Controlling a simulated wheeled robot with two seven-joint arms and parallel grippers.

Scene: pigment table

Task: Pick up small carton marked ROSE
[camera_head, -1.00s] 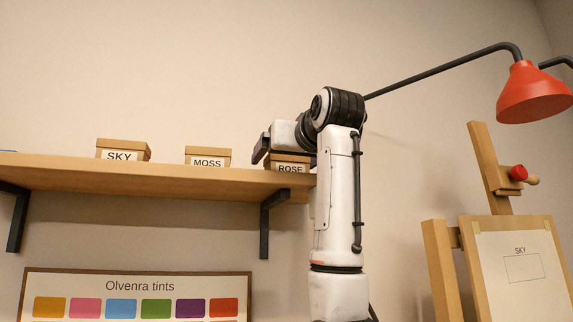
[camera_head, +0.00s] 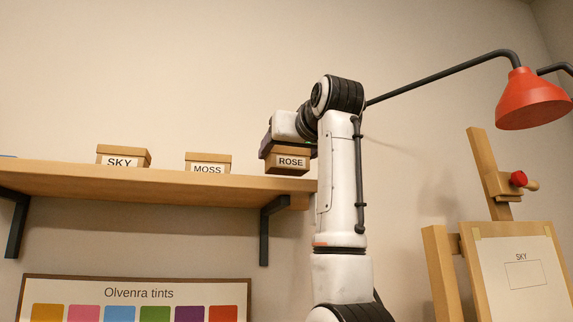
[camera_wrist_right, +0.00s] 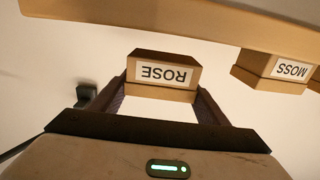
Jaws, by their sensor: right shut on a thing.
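The small brown carton marked ROSE (camera_head: 288,164) is at the right end of the shelf, held a little above the board. My right gripper (camera_head: 271,146) is shut on it, partly hidden by the carton and my arm. In the right wrist view the carton (camera_wrist_right: 160,75) shows upside down between the two fingers, with a gap between it and the shelf. My left gripper is not in view.
The wooden shelf (camera_head: 150,178) also bears cartons marked MOSS (camera_head: 208,164) and SKY (camera_head: 123,157), left of ROSE. A red lamp (camera_head: 533,98) and an easel (camera_head: 515,275) stand at the right. The wall above the shelf is clear.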

